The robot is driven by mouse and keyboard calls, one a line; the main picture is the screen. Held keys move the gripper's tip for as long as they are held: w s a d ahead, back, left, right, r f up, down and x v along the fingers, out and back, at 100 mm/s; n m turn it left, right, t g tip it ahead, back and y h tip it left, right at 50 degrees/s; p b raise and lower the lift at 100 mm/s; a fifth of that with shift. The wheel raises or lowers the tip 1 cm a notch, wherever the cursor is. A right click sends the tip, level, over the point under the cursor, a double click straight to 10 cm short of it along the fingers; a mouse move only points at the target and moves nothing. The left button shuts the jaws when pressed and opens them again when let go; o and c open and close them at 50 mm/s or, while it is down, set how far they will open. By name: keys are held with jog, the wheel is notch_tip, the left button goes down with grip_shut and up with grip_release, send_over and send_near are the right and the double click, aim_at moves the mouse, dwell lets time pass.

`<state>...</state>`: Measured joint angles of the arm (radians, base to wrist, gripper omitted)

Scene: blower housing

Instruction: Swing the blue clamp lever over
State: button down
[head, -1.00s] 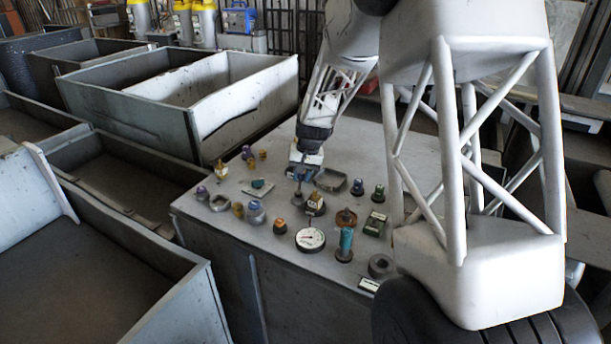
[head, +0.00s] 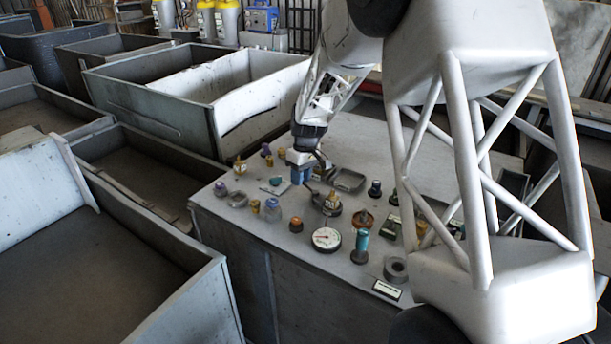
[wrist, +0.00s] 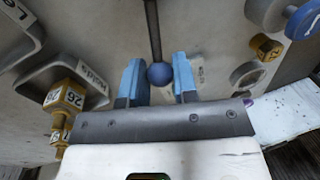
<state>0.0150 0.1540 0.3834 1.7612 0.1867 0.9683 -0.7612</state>
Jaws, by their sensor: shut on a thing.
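The blue clamp lever shows in the wrist view as a round blue ball knob (wrist: 159,74) on a thin dark rod (wrist: 153,30) that runs up out of the picture. My gripper (wrist: 158,66) has its two blue fingers on either side of the knob and is shut on it. In the head view my gripper (head: 301,174) is low over the back left part of the grey bench top (head: 370,140). There the knob is hidden by the fingers, and the lever's pivot cannot be told clearly.
A yellow numbered block (wrist: 66,97) and a grey open frame stand left of the fingers in the wrist view. In the head view a dial gauge (head: 326,239), a teal-topped post (head: 361,245) and several knobs crowd the bench. Large grey bins (head: 200,95) stand to the left.

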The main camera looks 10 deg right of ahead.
jog(key=shift+s+a+n, duration=0.35)
jog(key=shift+a+n, duration=0.15)
jog(key=shift+n, duration=0.6)
jog(key=c, duration=0.9)
grip_release()
jog(key=shift+w+d+r, duration=0.15)
jog(key=shift+w+r, duration=0.05)
jog(key=shift+r, duration=1.1)
jog(key=shift+w+d+r, duration=0.15)
jog(key=shift+r, duration=1.1)
jog(key=shift+w+d+r, duration=0.15)
jog(key=shift+w+r, duration=0.05)
jog(key=shift+r, duration=1.1)
